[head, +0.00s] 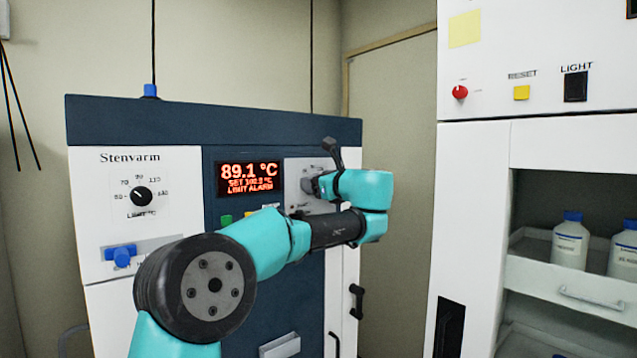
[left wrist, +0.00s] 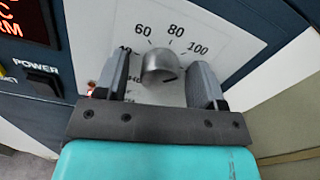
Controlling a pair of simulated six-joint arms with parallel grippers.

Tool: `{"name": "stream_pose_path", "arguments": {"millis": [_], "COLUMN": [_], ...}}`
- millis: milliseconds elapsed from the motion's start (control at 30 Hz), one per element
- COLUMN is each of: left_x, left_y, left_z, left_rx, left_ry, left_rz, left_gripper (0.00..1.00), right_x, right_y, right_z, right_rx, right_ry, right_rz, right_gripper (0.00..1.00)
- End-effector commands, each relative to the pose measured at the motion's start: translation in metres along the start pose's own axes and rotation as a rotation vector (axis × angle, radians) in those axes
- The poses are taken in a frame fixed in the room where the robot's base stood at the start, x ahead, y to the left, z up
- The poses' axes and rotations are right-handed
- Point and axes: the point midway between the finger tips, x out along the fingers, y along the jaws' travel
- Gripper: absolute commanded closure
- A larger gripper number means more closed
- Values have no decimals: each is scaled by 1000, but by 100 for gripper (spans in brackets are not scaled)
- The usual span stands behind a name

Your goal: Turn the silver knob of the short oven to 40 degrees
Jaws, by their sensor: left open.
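The short oven (head: 90,220) is a white and dark blue cabinet at the left in the head view. Its silver knob (left wrist: 158,65) shows in the left wrist view on a white dial plate marked 60, 80 and 100, with a partly covered mark at left. A dark line on the knob points to the lower right. My left gripper (left wrist: 162,75) is open, one finger on each side of the knob, with gaps visible between fingers and knob. In the head view my left gripper (head: 311,186) is at the panel and hides the knob. My right gripper is not in view.
The red display (head: 250,178) reads 89.1 °C, with a set line near 102. A black limit knob (head: 141,196) and a blue valve handle (head: 121,255) are at left. A tall white cabinet (head: 475,220) with bottles (head: 570,242) stands at right.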

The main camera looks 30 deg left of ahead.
Motion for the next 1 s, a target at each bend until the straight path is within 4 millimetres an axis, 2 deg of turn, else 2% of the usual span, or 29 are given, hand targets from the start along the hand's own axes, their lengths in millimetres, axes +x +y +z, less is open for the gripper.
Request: {"name": "stream_pose_path", "arguments": {"millis": [67,533,1000], "left_x": [0,0,0], "left_y": [0,0,0], "left_z": [0,0,0], "left_rx": [0,0,-73], "left_ry": [0,0,0], "left_rz": [0,0,0], "left_gripper": [40,85,86], "right_x": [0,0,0], "right_y": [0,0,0], "right_z": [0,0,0], "right_rx": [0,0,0], "right_ry": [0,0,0], "right_rz": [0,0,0], "right_gripper": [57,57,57]}}
